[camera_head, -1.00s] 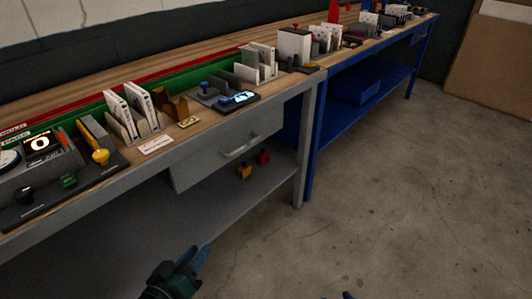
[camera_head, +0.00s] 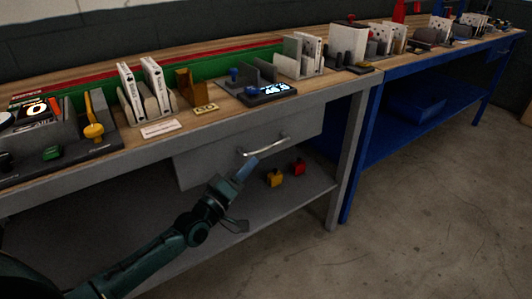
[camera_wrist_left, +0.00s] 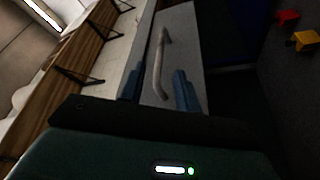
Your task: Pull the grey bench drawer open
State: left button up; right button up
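The grey bench drawer (camera_head: 220,153) sits under the wooden top of the grey bench and looks shut. Its pale bar handle (camera_head: 264,147) is on the front face. My left gripper (camera_head: 246,170) is just in front of and below the handle, with a blue fingertip close to it. In the left wrist view the drawer front (camera_wrist_left: 184,45) is straight ahead. The handle (camera_wrist_left: 160,62) runs lengthwise between the two spread blue fingers of my left gripper (camera_wrist_left: 158,88). No contact is clear. My right gripper is not in view.
A yellow block (camera_head: 274,179) and a red block (camera_head: 299,167) rest on the lower shelf (camera_head: 318,186), right of my left gripper. The benchtop holds card racks and devices. A blue bench (camera_head: 365,135) adjoins on the right. The concrete floor (camera_head: 420,230) in front is clear.

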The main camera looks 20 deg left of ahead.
aim_at(265, 150)
pick_arm(q)
jog(key=x, duration=0.7)
jog(key=shift+w+d+b, duration=0.15)
jog(key=shift+w+b, duration=0.05)
jog(key=shift+b, duration=0.2)
jog(key=shift+c, duration=0.4)
grip_shut()
